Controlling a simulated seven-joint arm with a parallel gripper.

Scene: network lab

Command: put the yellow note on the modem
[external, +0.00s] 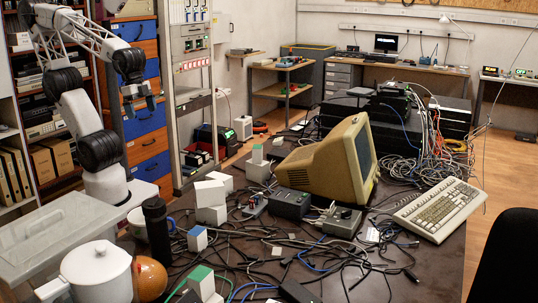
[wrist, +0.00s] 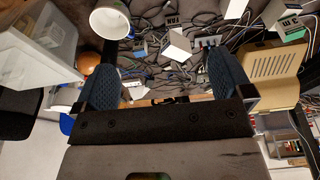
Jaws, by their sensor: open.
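My gripper (external: 141,105) hangs high at the left of the external view, well above the table and empty. In the wrist view its two dark blue padded fingers (wrist: 161,85) stand wide apart. I cannot pick out a clearly yellow note. A small pale flat square (external: 277,251) lies among the cables at the front middle of the table, and its colour is hard to tell. I cannot tell which thing is the modem.
Loose cables cover much of the dark table (external: 440,262). A beige monitor (external: 318,165) and keyboard (external: 440,208) stand to the right. A black flask (external: 158,232), a white lidded pot (external: 97,272), an orange ball (external: 150,279) and a clear bin (external: 62,232) crowd the left.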

